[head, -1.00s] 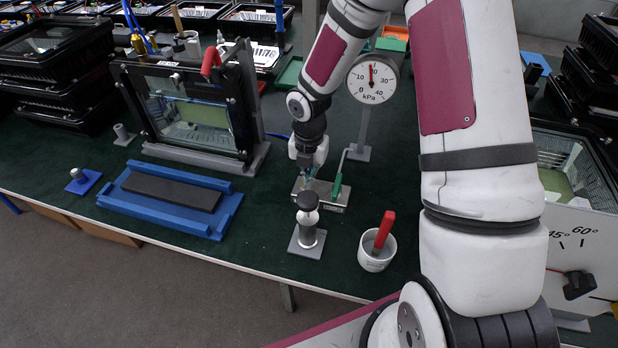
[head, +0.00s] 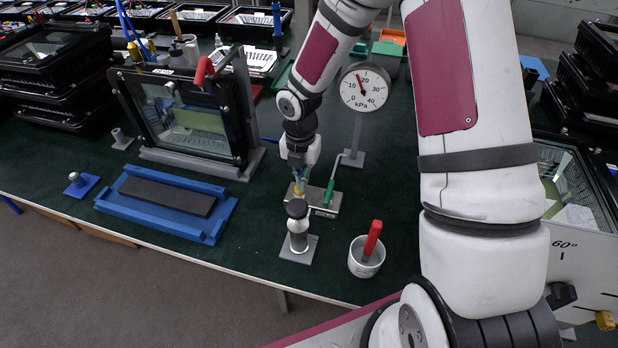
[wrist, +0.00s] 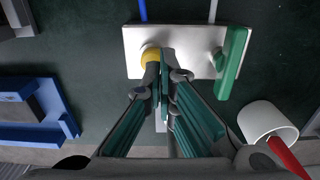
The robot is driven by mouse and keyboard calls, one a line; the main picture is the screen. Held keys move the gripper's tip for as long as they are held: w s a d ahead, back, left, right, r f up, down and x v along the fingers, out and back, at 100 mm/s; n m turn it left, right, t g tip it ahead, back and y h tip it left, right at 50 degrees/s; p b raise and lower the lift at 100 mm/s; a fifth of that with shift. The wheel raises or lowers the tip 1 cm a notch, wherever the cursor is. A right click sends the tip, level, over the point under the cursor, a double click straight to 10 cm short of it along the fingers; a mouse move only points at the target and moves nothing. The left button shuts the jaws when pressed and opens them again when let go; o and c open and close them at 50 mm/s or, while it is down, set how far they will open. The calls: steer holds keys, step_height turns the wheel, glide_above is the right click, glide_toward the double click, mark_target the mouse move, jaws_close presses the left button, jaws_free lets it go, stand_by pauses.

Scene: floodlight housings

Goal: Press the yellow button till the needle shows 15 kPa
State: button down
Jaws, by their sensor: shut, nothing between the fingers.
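The yellow button (wrist: 150,53) sits on a pale metal plate (wrist: 134,35). In the wrist view my gripper (wrist: 164,56) is shut and empty, its tips overlapping the button's right side. How far the button is pressed cannot be told. In the head view my gripper (head: 298,189) points down at the plate (head: 325,208), partly behind a black-knobbed post. The round white gauge (head: 376,88) stands behind on a grey post, marked 0 to 40 kPa. Its needle leans left of upright, between 10 and 20, near 15.
A green handle (head: 330,192) is at the plate's right side. The black-knobbed post (head: 298,226) stands in front, with a white cup (head: 362,262) holding a red-handled tool to its right. A blue tray (head: 205,228) lies left, before a framed housing (head: 190,120).

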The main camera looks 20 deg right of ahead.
step_height(320, 180, up, 11)
steer(key=shift+r, duration=0.15)
steer(key=shift+w, duration=0.1)
stand_by(1.1)
steer(key=s+d+r+m+t+h, duration=0.1)
steer(key=s+d+r+m, duration=0.1)
steer(key=s+r+m, duration=0.5)
steer(key=s+d+r+m+t+h, duration=0.1)
steer(key=s+d+r+m, duration=0.1)
steer(key=s+r+m, duration=0.5)
steer(key=s+a+r+m+t+y, duration=0.1)
steer(key=s+r+m+t+y, duration=0.1)
steer(key=s+r+m, duration=0.6)
steer(key=s+m+t, duration=0.1)
steer(key=s+m, duration=0.1)
steer(key=m, duration=0.4)
steer(key=shift+s+m, duration=0.15)
steer(key=shift+m, duration=0.25)
steer(key=shift+r, duration=0.1)
